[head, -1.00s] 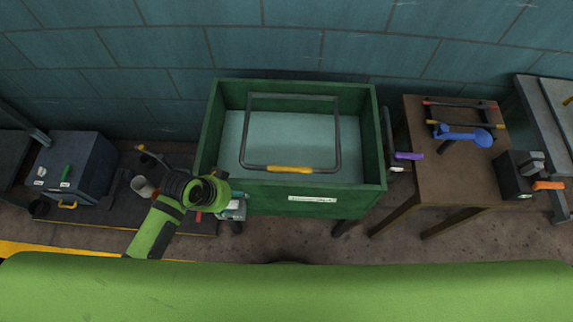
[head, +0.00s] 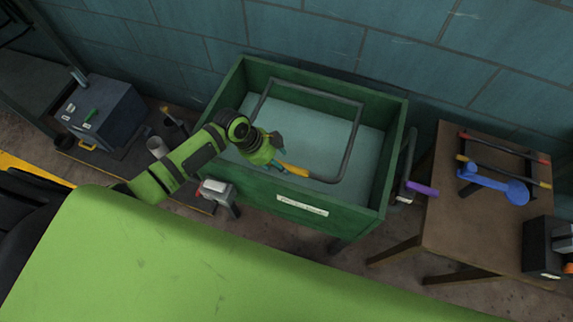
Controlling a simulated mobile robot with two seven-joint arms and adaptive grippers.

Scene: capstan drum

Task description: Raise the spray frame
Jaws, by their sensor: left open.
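The spray frame (head: 356,140) is a dark grey rectangular tube loop with a yellow grip (head: 294,170) on its near bar. It lies low inside the green tub (head: 393,160), over the pale blue-grey surface in it. My left gripper (head: 279,150) is open, above the tub's near left part, close to the left end of the yellow grip. I cannot tell whether a finger touches the grip. The wrist hides the frame's near left corner. My right gripper is not in view.
A lever with a purple grip (head: 422,188) stands at the tub's right side. A brown table (head: 450,226) at right carries a blue tool (head: 492,185) and bars. A grey box (head: 103,112) stands at left. The tub's walls rise around the frame.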

